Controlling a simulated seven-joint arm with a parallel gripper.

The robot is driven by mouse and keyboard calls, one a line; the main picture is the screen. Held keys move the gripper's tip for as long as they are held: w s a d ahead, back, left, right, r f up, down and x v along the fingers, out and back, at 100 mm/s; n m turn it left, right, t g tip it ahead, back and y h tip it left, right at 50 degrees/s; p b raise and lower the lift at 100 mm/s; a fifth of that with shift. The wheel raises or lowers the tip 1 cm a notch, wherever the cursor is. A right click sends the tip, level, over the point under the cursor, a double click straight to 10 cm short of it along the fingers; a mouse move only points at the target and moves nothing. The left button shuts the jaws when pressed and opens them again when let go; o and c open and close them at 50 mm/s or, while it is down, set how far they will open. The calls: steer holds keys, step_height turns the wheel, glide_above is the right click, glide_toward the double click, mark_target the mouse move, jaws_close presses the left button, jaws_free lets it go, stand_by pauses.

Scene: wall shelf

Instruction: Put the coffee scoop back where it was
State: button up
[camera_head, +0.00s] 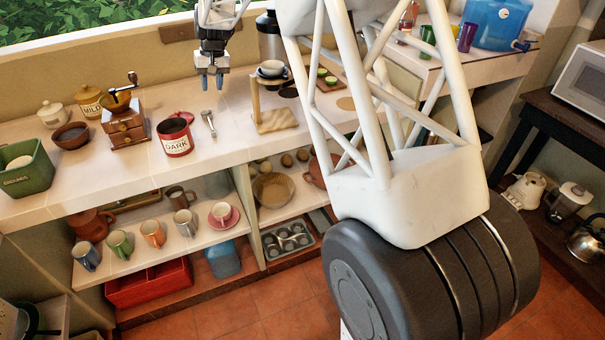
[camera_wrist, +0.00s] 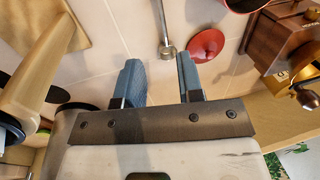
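The coffee scoop (camera_head: 209,122) is a small metal scoop with a thin handle. It lies on the light tiled counter, right of the red DARK canister (camera_head: 174,142). In the wrist view the scoop (camera_wrist: 166,48) shows just beyond the gap between my fingertips, its handle running to the top edge. My gripper (camera_head: 212,83) is above the counter, behind the scoop in the head view. Its two blue fingers are apart and empty in the wrist view (camera_wrist: 162,82). The canister looks open, and a red lid (camera_wrist: 207,45) lies beside the scoop; the canister's inside is unclear.
A wooden grinder (camera_head: 124,126), a MILD canister (camera_head: 89,102) and a brown bowl (camera_head: 71,136) stand to the left. A wooden stand with a cup (camera_head: 275,121) is to the right. Bare counter lies in front of the scoop. Mugs fill the shelf below.

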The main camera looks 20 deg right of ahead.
steer(key=s+d+r, duration=0.1)
steer(key=s+r, duration=0.3)
steer(key=s, duration=0.5)
steer(key=s+d+r+t+h, duration=0.1)
steer(key=s+r, duration=0.2)
steer(key=s, duration=0.6)
steer(key=s+d+r, duration=0.1)
steer(key=s+r, duration=0.3)
steer(key=s, duration=0.5)
steer(key=s+d+f, duration=0.1)
steer(key=s+f, duration=0.1)
steer(key=s, duration=1.2)
steer(key=s+d+f+t+h, duration=0.1)
steer(key=s+f, duration=0.2)
steer(key=s, duration=1.2)
steer(key=shift+d, duration=0.4)
